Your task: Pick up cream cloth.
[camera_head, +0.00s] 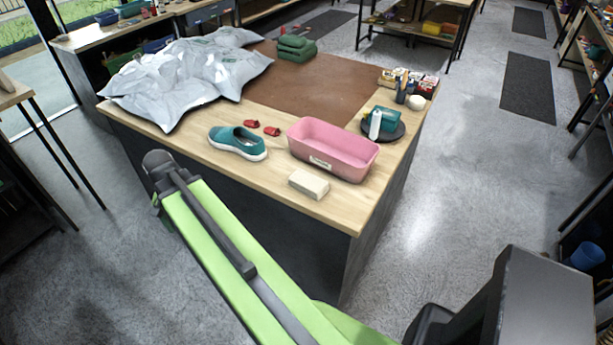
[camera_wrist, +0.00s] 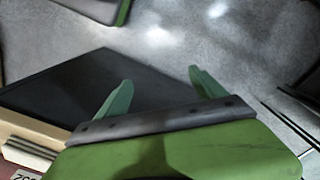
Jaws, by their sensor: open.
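The cream cloth (camera_head: 309,184) appears as a small pale folded block lying flat on the near edge of the wooden worktable (camera_head: 180,138), just in front of the pink tub (camera_head: 340,158). My gripper (camera_wrist: 160,76) shows in the wrist view with its two green fingers spread apart and nothing between them. Behind the fingers are grey floor and a dark panel. In the head view my green arm reaches up left in front of the table, and the fingers cannot be made out there.
A teal shoe (camera_head: 238,142) and two small red items (camera_head: 272,131) lie left of the tub. Grey plastic bags (camera_head: 185,75) cover the table's left part. Bare wood surrounds the cloth.

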